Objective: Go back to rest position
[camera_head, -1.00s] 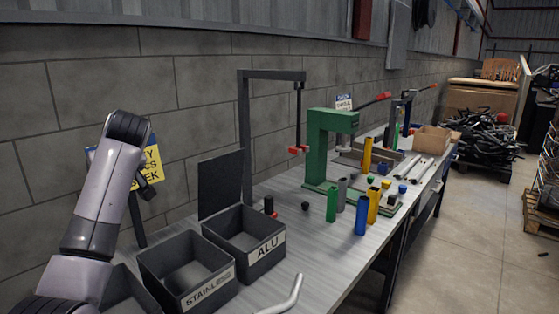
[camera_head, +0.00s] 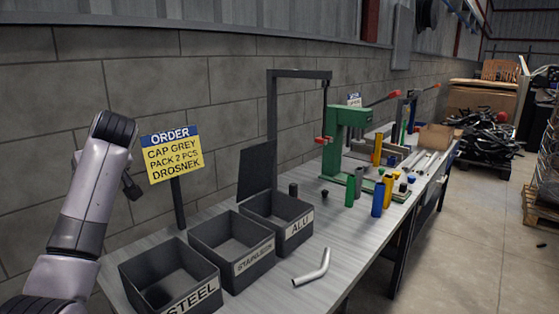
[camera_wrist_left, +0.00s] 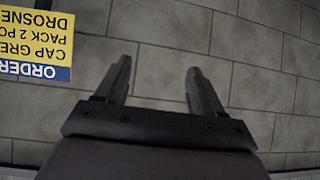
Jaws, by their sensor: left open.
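My left arm rises at the left of the head view, in front of the block wall. My left gripper (camera_wrist_left: 160,85) shows in the left wrist view with its two fingers apart and nothing between them. It faces the grey block wall. In the head view only a small dark part of it shows beside the raised wrist, left of the order sign. My right gripper is not in view.
The order sign (camera_head: 172,155) stands behind the bins and shows in the left wrist view (camera_wrist_left: 35,42). Bins marked STEEL (camera_head: 205,301), STAINLESS (camera_head: 253,259) and ALU (camera_head: 299,224) line the bench. A bent tube (camera_head: 312,269) lies in front. A green press (camera_head: 335,145) stands farther back.

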